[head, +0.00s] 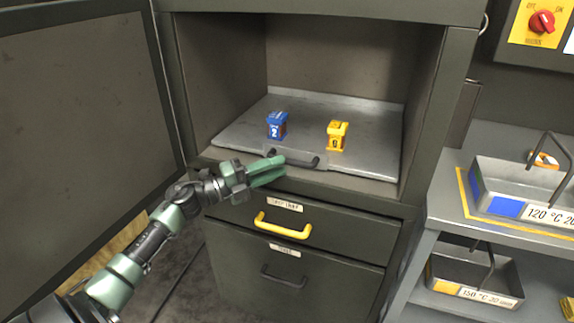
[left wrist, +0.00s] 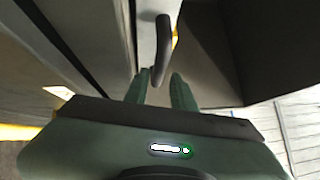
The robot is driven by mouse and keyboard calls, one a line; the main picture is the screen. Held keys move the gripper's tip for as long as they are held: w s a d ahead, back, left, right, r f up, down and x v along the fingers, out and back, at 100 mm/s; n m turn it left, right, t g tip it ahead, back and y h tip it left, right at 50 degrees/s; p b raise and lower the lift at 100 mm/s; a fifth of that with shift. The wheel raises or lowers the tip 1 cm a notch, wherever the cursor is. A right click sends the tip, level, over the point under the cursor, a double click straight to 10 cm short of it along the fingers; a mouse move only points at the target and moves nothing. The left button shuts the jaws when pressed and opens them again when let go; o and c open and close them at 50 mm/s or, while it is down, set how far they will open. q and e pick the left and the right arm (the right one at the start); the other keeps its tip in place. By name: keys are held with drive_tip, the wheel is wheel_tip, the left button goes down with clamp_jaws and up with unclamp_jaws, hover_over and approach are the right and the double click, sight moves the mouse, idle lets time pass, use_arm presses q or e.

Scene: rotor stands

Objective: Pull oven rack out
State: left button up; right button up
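The oven rack (head: 370,135) is a grey metal shelf inside the open dark oven cabinet. A dark bar handle (head: 300,162) is on its front edge; it also shows in the left wrist view (left wrist: 163,45). A blue block marked 2 (head: 277,125) and a yellow block (head: 337,135) stand on the rack. My left gripper (head: 280,169) is at the left end of the handle. In the left wrist view its two green fingers (left wrist: 160,85) are apart, with the handle's near end in line with the gap. I cannot tell whether they touch it. My right gripper is out of view.
The oven door (head: 75,110) stands open at the left. Below the rack are a drawer with a yellow handle (head: 283,227) and one with a dark handle (head: 284,277). A grey shelf unit at the right holds labelled metal trays (head: 520,185).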

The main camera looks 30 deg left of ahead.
sight(286, 176)
use_arm(q)
drive_tip(key=shift+x, duration=1.7)
drive_tip(key=shift+f, duration=0.1)
clamp_jaws()
